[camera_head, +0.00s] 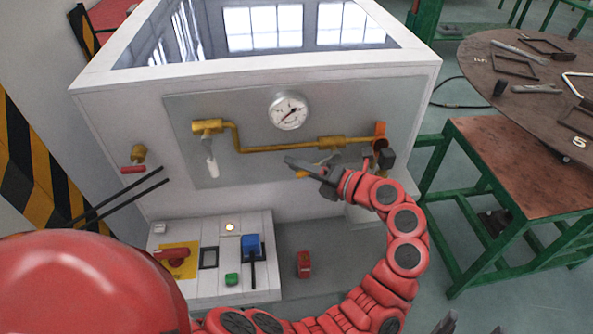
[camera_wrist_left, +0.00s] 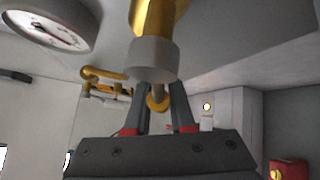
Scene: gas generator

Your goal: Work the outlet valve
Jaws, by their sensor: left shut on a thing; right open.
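The white gas generator (camera_head: 265,186) carries a brass pipe line (camera_head: 285,147) on its grey front panel. The line ends at right in a brass fitting with an orange part (camera_head: 380,129). My right gripper (camera_head: 470,328) only shows fingertips at the bottom edge, open and apart.
A pressure gauge (camera_head: 288,111) sits above the pipe. A small brass valve with a red handle (camera_head: 133,169) is at far left. A control box (camera_head: 212,262) with switches stands below. A round table (camera_head: 520,88) with loose parts stands at right.

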